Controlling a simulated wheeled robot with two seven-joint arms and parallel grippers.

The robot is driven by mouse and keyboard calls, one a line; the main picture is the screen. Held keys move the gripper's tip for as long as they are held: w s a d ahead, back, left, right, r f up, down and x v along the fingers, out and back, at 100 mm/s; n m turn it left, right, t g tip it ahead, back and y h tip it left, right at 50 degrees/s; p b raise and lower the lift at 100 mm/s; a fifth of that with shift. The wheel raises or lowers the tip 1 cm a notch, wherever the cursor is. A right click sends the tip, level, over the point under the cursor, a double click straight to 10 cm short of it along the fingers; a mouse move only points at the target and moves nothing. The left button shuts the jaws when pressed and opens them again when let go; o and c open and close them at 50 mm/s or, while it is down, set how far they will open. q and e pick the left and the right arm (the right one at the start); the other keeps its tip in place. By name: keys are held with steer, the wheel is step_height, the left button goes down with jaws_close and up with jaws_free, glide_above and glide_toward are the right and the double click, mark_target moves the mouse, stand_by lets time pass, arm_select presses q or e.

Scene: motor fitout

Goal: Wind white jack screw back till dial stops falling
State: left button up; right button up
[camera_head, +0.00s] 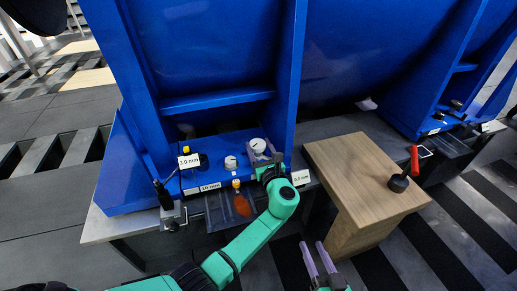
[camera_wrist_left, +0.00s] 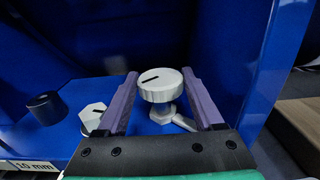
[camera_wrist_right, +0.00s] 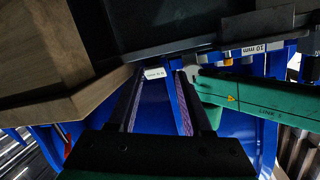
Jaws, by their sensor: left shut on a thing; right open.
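The white jack screw (camera_head: 257,145) has a ridged round head with a black mark, at the right end of the blue motor foot. My left gripper (camera_head: 264,160) is shut on it; the left wrist view shows the white head (camera_wrist_left: 160,86) between the purple fingers (camera_wrist_left: 163,100). The black mark points slightly up to the right there. A metal stem and nut show below the head. My right gripper (camera_head: 318,260) is open and empty, low in front of the bench; its fingers also show in the right wrist view (camera_wrist_right: 155,105). I cannot make out a dial face.
A white hexagonal part (camera_head: 231,163) and a black knob (camera_head: 203,160) sit left of the screw. Labels reading mm are on the foot. A wooden block (camera_head: 365,175) stands to the right, bearing a red-handled black tool (camera_head: 400,183). A blue upright rises close behind my left gripper.

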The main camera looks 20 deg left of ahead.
arm_select(q)
steer(key=shift+d+n+g+y+b, duration=0.1)
steer(key=shift+n+g+y+b, duration=0.55)
steer(key=shift+y, duration=0.25)
steer(key=shift+w+n+g+y+b, duration=0.1)
steer(key=shift+n+g+y+b, duration=0.5)
steer(key=shift+n+y, duration=0.1)
steer(key=shift+r, duration=0.1)
arm_select(e)
steer(key=w+r+t, duration=0.2)
steer(key=r+t, duration=0.1)
steer(key=r, duration=0.6)
steer(key=w+d+r+n+t+y, duration=0.1)
steer(key=w+r+t, duration=0.2)
steer(key=r, duration=0.6)
steer(key=w+d+r+t+y, duration=0.1)
steer(key=w+r+t, duration=0.1)
steer(key=r, duration=0.7)
steer(key=shift+w+d+r+n+t, duration=0.3)
steer(key=shift+w+t, duration=0.1)
steer(key=shift+t, duration=0.1)
arm_select(q)
steer(key=o, duration=1.4)
